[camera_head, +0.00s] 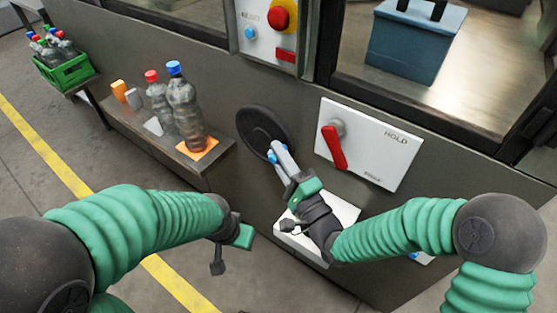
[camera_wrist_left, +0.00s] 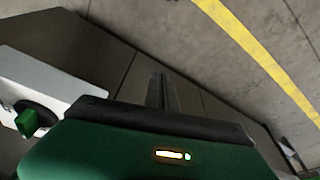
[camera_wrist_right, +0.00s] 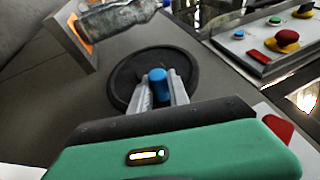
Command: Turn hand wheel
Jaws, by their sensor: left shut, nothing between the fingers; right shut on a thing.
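The hand wheel is a dark round disc (camera_head: 262,126) on the machine's grey front panel. It also shows in the right wrist view (camera_wrist_right: 128,76), with a blue handle (camera_wrist_right: 157,82) standing out from it. My right gripper (camera_head: 277,152) is at the wheel's lower right part, its two fingers shut on the blue handle. In the right wrist view the fingers lie on either side of the handle. My left gripper (camera_wrist_left: 164,78) is away from the wheel, pointing down along the panel; its fingers are shut and empty. In the head view its fingers are mostly hidden.
Right of the wheel is a white HOLD plate (camera_head: 368,150) with a red lever (camera_head: 333,148). A shelf (camera_head: 160,140) at left bears bottles (camera_head: 185,108). Above is a panel with a red emergency button (camera_head: 282,16). A green crate (camera_head: 66,72) stands far left.

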